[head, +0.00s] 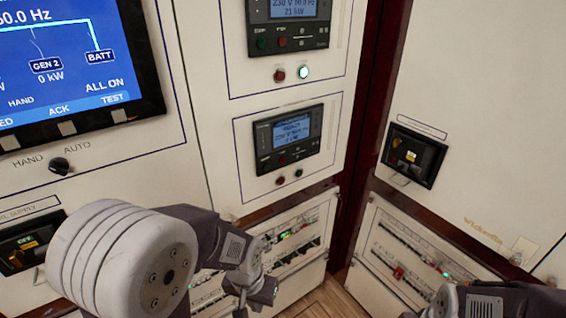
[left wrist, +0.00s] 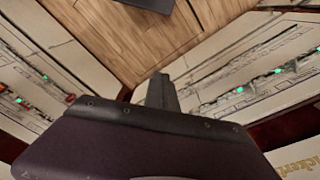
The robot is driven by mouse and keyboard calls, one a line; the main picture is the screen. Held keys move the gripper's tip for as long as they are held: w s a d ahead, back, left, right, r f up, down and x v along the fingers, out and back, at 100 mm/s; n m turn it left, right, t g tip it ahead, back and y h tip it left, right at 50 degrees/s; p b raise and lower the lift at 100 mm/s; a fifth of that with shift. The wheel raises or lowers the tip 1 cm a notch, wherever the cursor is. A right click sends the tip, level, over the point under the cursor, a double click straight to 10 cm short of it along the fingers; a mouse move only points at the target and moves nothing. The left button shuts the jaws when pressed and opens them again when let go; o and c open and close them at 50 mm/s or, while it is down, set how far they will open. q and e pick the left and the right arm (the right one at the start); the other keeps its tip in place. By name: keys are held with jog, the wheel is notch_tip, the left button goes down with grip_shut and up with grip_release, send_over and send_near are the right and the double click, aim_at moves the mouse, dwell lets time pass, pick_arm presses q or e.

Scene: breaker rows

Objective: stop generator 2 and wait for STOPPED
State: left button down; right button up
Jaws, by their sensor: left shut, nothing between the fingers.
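The lower controller (head: 289,137) on the white panel has a lit blue screen; its small text is too blurred to read surely. The big display (head: 70,60) at upper left shows GEN 2 at 0 kW. My left gripper (head: 256,288) is low in front of the breaker rows, below and apart from those buttons. Its shut, empty fingers show in the left wrist view (left wrist: 160,92). My right arm's end (head: 445,300) shows at the bottom right; its fingers are not clear.
An upper controller (head: 289,12) reads 21 kW; its green button (head: 303,72) is lit and its red button (head: 279,75) is dark. A HAND/AUTO knob (head: 60,166) is at left. A breaker row (head: 410,260) and a dark breaker (head: 412,156) are at right.

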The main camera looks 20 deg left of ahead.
pick_arm(q)
jog(key=shift+w, duration=0.1)
dwell(0.3)
jog(key=w+r+n+t+y+p, duration=0.2)
jog(key=w+r+n+t, duration=0.3)
jog(key=w+r, duration=0.6)
jog(key=w+r+n+t+y+p, duration=0.15)
jog(key=w+r+t, duration=0.6)
jog(key=w, duration=0.75)
jog(key=shift+n+t+h, duration=0.25)
jog(key=shift+t+h, duration=0.1)
jog(key=shift+h, duration=0.2)
jog(key=d, duration=0.1)
jog(key=d+p, duration=0.1)
jog(key=d, duration=0.1)
jog(key=w+d, duration=0.1)
jog(key=d, duration=0.1)
jog(key=shift+w+f+p, duration=0.1)
jog(key=shift+f+p, duration=0.15)
jog(key=shift+p, duration=0.15)
